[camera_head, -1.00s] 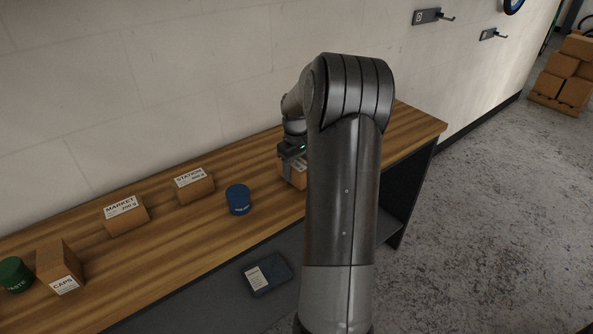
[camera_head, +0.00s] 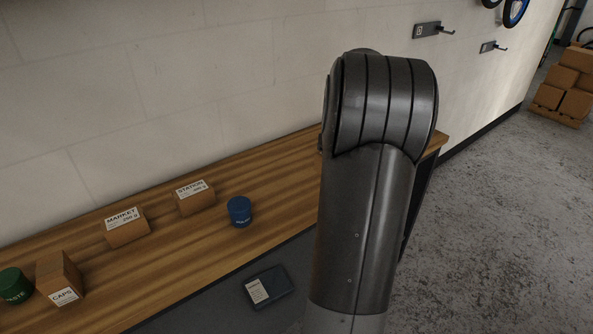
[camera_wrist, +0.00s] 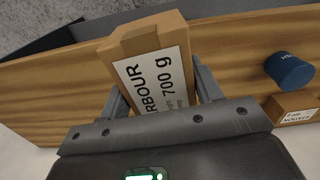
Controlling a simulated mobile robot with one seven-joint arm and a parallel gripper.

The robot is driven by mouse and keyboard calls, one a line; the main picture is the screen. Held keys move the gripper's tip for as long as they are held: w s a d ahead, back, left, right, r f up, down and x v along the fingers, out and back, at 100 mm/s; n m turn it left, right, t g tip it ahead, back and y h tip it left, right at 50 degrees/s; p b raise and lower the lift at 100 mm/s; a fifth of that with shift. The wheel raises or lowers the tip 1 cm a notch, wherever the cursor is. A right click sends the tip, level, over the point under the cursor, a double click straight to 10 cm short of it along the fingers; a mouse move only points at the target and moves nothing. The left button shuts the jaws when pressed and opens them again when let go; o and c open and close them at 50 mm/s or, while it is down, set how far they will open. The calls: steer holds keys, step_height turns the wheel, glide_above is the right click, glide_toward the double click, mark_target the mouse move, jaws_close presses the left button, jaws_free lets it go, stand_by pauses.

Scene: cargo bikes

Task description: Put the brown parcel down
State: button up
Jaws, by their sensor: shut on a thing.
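My gripper (camera_wrist: 160,86) is shut on a brown parcel (camera_wrist: 143,42) in the wrist view. The parcel has a white label, of which "RBOUR" and "700 g" can be read. It lies between the two fingers, with its far end sticking out beyond them. The wooden bench top (camera_wrist: 60,85) shows behind the parcel; I cannot tell whether the parcel touches it. In the head view my arm hides both gripper and parcel; the bench top (camera_head: 272,170) shows left of the arm.
A blue tin (camera_head: 240,211) stands left of my arm, also in the wrist view (camera_wrist: 290,69). The STATION parcel (camera_head: 197,203), MARKET parcel (camera_head: 130,233), CAPS parcel (camera_head: 60,270) and green tin (camera_head: 14,286) stand farther left. A dark box (camera_head: 272,284) lies below the bench top.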

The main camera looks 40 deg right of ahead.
steer(key=w+a+m, duration=0.1)
steer(key=w+a, duration=0.4)
steer(key=w, duration=0.3)
steer(key=w+a, duration=0.4)
steer(key=w, duration=0.3)
steer(key=w+a+f, duration=0.2)
steer(key=w, duration=0.1)
steer(key=w+a+f, duration=0.2)
steer(key=w+a, duration=0.1)
steer(key=w+a+f, duration=0.2)
steer(key=w+a, duration=0.1)
steer(key=shift+a+f, duration=0.2)
steer(key=shift+f, duration=0.05)
steer(key=shift+w+f, duration=0.1)
steer(key=shift+f, duration=1.9)
steer(key=shift+f, duration=0.15)
steer(key=o, duration=1.5)
